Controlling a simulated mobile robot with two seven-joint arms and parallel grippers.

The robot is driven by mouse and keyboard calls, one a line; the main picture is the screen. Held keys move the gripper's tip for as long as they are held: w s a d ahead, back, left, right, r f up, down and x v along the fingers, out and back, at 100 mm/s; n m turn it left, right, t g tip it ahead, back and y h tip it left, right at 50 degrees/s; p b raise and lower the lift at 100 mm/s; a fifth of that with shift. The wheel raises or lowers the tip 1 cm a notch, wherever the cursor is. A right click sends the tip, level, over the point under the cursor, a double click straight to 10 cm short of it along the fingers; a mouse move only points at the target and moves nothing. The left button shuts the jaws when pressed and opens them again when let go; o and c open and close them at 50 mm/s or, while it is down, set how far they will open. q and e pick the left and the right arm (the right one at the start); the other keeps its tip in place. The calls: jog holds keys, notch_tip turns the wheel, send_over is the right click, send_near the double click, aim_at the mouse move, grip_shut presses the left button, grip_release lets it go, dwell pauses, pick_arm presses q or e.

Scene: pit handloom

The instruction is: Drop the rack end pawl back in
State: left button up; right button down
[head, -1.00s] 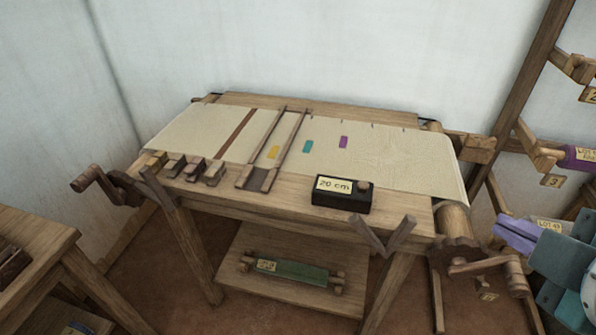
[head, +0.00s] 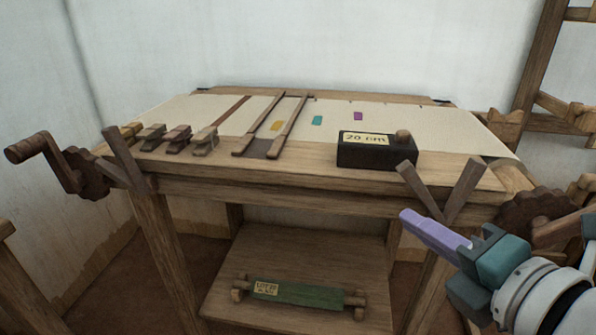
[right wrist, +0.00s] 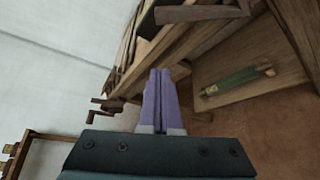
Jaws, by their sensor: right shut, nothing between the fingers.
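The pit loom's right ratchet wheel (head: 535,212) sits at the right front corner, partly behind my right arm. Two dark wooden bars form a V left of it, a left bar (head: 420,188) and a right bar (head: 464,190). The rack end pawl seems to be one of these bars; I cannot tell which. Neither bar visibly meets the wheel's teeth. My right gripper (head: 404,216) has purple fingers, shut and empty. The fingers also lie together in the right wrist view (right wrist: 159,75). My left gripper is out of view.
A black box labelled "20 cm" (head: 377,151) stands on the loom's front edge above the V. Several wooden clips (head: 178,138) lie left. A green roll (head: 297,293) rests on the lower shelf (head: 300,250). The left crank (head: 45,160) juts out.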

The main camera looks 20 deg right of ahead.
aim_at(422, 194)
dwell(0.3)
jog(key=w+d, duration=0.1)
jog(key=w, duration=0.2)
jog(key=w+d, duration=0.1)
jog(key=w, duration=0.1)
jog(key=w+d, duration=0.2)
jog(key=w, duration=0.1)
jog(key=shift+w+f, duration=0.3)
jog(key=shift+b, duration=0.3)
